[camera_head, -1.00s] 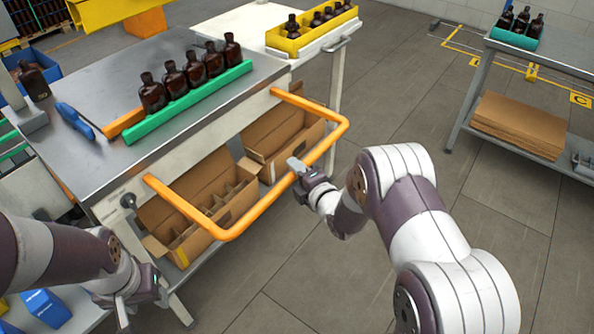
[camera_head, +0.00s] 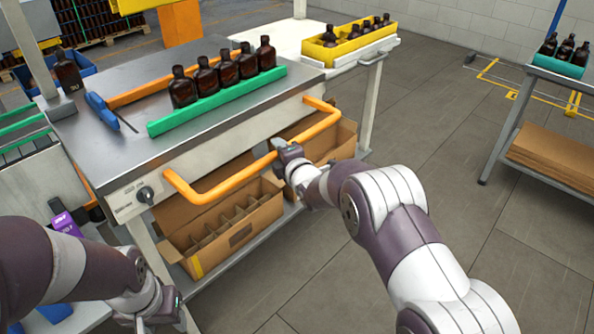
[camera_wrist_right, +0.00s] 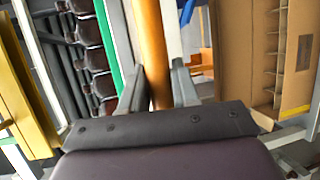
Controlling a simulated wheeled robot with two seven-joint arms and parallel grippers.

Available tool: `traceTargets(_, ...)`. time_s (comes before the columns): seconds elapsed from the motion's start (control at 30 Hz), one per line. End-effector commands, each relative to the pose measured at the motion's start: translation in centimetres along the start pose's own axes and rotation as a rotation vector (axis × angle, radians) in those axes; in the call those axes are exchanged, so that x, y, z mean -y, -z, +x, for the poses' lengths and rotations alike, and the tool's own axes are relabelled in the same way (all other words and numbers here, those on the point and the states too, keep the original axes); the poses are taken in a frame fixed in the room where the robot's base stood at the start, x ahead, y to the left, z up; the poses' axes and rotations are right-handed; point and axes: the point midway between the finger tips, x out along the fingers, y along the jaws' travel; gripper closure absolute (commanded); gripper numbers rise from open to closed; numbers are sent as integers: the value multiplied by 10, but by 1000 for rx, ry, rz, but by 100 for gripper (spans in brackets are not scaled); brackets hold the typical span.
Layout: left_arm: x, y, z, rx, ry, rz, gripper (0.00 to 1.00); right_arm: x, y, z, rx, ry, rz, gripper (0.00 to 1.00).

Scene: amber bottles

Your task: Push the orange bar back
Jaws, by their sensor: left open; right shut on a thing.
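The U-shaped orange bar (camera_head: 222,189) sticks out from the front of the metal worktable. My right gripper (camera_head: 284,148) is shut on its front stretch, toward the right end. In the right wrist view the bar (camera_wrist_right: 150,45) runs between the two fingers (camera_wrist_right: 155,88). A flat orange strip (camera_head: 150,92) lies on the tabletop behind a row of amber bottles (camera_head: 228,72), with a gap between. A green rail (camera_head: 218,101) runs along the front of the bottles. My left gripper (camera_head: 152,312) is open and empty at the lower left, away from the bar.
Open cardboard boxes (camera_head: 232,222) with dividers stand on the shelf below the bar. A blue tool (camera_head: 101,110) lies on the tabletop's left. A yellow tray (camera_head: 350,42) of bottles stands at the back right. The floor to the right is clear up to another table.

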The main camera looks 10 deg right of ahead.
Motion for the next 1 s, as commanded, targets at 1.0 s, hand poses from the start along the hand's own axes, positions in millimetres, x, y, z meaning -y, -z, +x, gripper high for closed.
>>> traceTargets(1.0, 0, -5, 45, 0, 0, 0, 49, -19, 31, 77, 1, -5, 0, 100)
